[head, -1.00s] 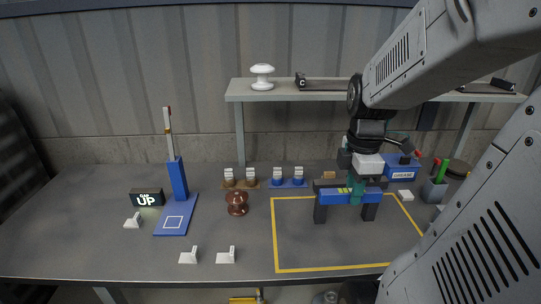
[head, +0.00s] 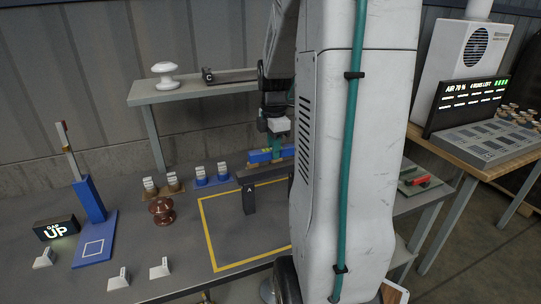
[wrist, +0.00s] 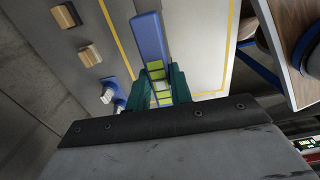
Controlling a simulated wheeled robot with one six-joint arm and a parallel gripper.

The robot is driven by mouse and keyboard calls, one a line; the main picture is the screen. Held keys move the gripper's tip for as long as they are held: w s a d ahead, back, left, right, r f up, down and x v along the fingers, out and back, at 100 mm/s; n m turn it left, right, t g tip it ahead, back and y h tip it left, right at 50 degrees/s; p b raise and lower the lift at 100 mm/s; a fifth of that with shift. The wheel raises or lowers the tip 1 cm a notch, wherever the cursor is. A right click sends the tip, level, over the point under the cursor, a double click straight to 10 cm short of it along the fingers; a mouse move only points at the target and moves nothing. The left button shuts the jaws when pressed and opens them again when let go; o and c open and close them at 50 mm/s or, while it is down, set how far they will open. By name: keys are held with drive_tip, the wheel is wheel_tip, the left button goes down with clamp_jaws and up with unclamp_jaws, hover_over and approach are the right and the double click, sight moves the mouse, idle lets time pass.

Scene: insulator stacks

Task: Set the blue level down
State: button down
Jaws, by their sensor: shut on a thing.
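My gripper (head: 273,138) is shut on the blue level (head: 262,155), behind the black post marked A in the head view. In the wrist view its teal fingers (wrist: 162,88) close around the level (wrist: 150,38), whose yellow-green vials show between them. The level appears above the table, apart from the post; its exact height is unclear. My arm hides the level's right part in the head view. The black post (head: 249,198) stands upright inside the yellow outline (head: 207,232) on the table.
A brown insulator (head: 161,210) stands left of the outline. A blue stand (head: 92,203) with a lit sign (head: 56,229) is at far left. The grey shelf (head: 185,92) holds a white insulator (head: 165,74). A side table (head: 482,160) is at right.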

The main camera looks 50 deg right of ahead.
drive_tip(key=shift+f, duration=1.3)
drive_tip(key=shift+f, duration=0.15)
drive_tip(key=c, duration=1.3)
unclamp_jaws()
drive_tip(key=shift+o, duration=0.2)
wheel_tip(320, 180, up, 12)
drive_tip(key=shift+a, duration=0.1)
drive_tip(key=s+a+r+m, duration=0.1)
drive_tip(key=s+a+m, duration=0.25)
drive_tip(key=a, duration=0.75)
drive_tip(key=s+a+r+m, duration=0.15)
drive_tip(key=a+m, duration=0.25)
drive_tip(key=a, duration=0.8)
drive_tip(key=s+a+f+m+t, duration=0.1)
drive_tip(key=s+a+f+m, duration=0.2)
drive_tip(key=s+a, duration=0.4)
drive_tip(key=shift+s+f+m, duration=0.3)
drive_tip(key=shift+f+m, duration=0.05)
drive_tip(key=shift+m, duration=0.2)
